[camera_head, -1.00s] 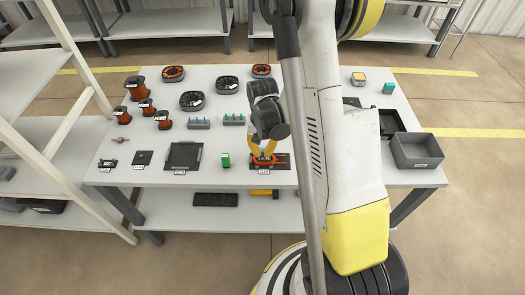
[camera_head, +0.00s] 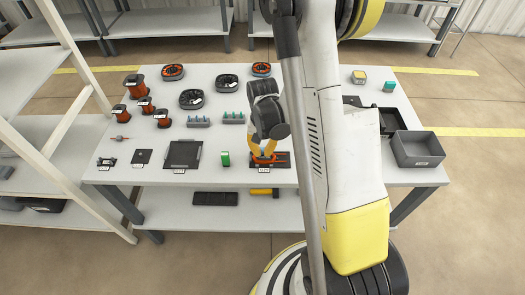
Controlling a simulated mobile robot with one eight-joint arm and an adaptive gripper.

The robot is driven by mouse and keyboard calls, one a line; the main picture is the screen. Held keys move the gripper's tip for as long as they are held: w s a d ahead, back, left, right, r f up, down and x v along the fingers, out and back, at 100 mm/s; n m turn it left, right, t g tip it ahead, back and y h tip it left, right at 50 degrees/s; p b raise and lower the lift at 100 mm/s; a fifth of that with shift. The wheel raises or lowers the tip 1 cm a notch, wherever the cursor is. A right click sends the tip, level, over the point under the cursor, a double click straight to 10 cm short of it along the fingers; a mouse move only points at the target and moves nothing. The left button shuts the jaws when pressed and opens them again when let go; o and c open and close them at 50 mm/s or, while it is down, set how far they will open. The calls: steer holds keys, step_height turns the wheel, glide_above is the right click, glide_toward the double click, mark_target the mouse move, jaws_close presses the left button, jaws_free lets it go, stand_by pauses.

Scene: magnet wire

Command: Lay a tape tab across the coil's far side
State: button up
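An orange-red coil lies on a dark mat (camera_head: 284,165) near the table's front edge, right of the middle of the table. My gripper (camera_head: 263,157) points down at the coil, and its yellow fingers are over it. The coil is mostly hidden behind the fingers, and I cannot tell whether they hold anything. No tape tab can be made out at this size.
Orange wire spools (camera_head: 134,84) stand at the table's left, with dark round trays (camera_head: 191,99) at the back. A black plate (camera_head: 183,155) lies front left. A grey bin (camera_head: 417,149) stands at the right. My arm hides the table's middle right.

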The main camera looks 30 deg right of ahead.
steer(key=shift+f+b, duration=0.4)
steer(key=shift+f, duration=0.05)
stand_by(0.4)
steer(key=o, duration=0.7)
steer(key=shift+o, duration=0.2)
steer(key=shift+r+p, duration=1.7)
steer(key=shift+r, duration=0.85)
step_height(320, 180, up, 12)
